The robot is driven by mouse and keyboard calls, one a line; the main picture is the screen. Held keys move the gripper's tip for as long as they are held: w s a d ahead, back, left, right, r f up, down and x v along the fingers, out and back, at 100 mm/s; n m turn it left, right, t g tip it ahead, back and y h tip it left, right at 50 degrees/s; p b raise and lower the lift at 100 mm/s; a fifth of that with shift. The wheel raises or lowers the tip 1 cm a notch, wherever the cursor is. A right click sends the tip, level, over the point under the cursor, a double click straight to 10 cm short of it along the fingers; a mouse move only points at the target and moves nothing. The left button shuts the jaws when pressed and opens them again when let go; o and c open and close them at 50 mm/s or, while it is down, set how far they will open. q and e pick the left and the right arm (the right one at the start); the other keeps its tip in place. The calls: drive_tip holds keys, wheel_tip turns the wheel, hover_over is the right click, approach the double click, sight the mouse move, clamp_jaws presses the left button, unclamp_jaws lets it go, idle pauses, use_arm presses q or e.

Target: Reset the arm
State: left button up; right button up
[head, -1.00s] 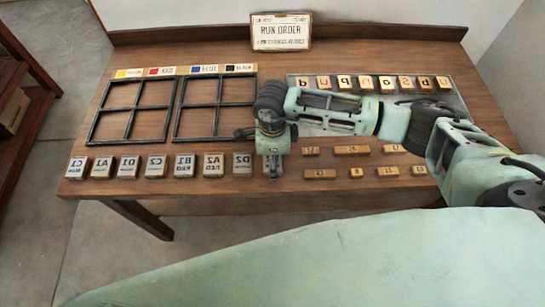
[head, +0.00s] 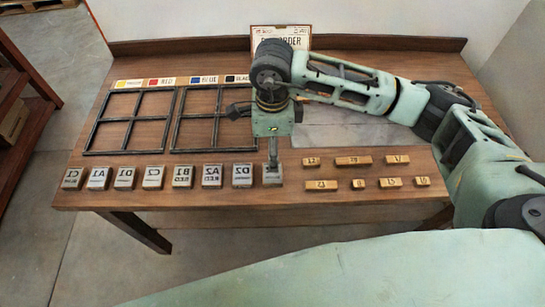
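My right arm comes in from the right across the table. Its gripper (head: 272,165) points down at the right end of the front row of grey label blocks. A grey piece (head: 272,178) shows at the fingertips; I cannot tell whether it is a block or part of the gripper, or whether the fingers are open. A labelled block (head: 242,175) stands just left of the gripper. My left gripper is out of view.
Two black frames (head: 129,121) lie at the table's left, below colour labels (head: 161,81). Small numbered wooden blocks (head: 353,160) lie right of the gripper. A sign (head: 262,32) at the back is partly hidden.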

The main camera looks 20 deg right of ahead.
drive_tip(key=shift+r, duration=0.5)
